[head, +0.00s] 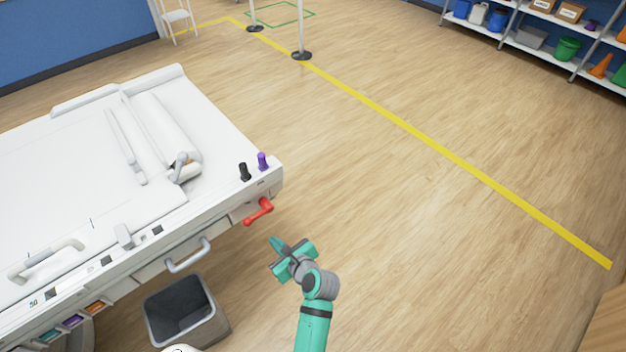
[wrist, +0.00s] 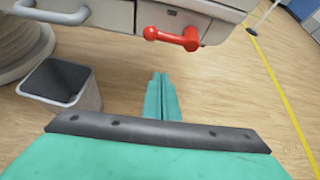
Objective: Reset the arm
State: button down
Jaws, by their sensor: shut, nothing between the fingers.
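My teal gripper (head: 277,243) is in the lower middle of the head view, at the end of my teal arm. It is in free air, to the right of the white machine's (head: 218,135) near corner and below a red crank handle (head: 259,211). In the wrist view the two teal fingers (wrist: 161,78) lie together, with nothing between them. The red handle (wrist: 172,39) is beyond the fingertips there, apart from them.
A grey bin (head: 222,318) stands on the floor below the machine's grey drawer handle (head: 189,256). Black (head: 244,172) and purple (head: 262,161) knobs stand on the machine's corner. The wooden floor to the right is clear up to a yellow line (head: 440,149). Shelves (head: 540,50) stand at the back right.

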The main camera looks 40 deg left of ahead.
jog(key=shift+s, duration=0.1)
jog(key=s+d+f+n+t+h, duration=0.1)
jog(key=s+d+n+t+h, duration=0.25)
jog(key=d, duration=0.95)
jog(key=s+d+f+n+t+h, duration=0.1)
jog(key=s+d+n+t+h, duration=0.25)
jog(key=d, duration=0.95)
jog(key=s+d+r+n+t+h, duration=0.4)
jog(key=s+d+r+n+t, duration=0.1)
jog(key=s+d+r+n, duration=0.5)
jog(key=d+r+n, duration=0.2)
jog(key=d+r, duration=0.1)
jog(key=r, duration=0.1)
jog(key=shift+r+n+t+h, duration=0.2)
jog(key=shift+n+t+h, duration=0.1)
jog(key=shift+n+t, duration=0.1)
jog(key=shift+w+d, duration=0.1)
jog(key=shift+w, duration=0.05)
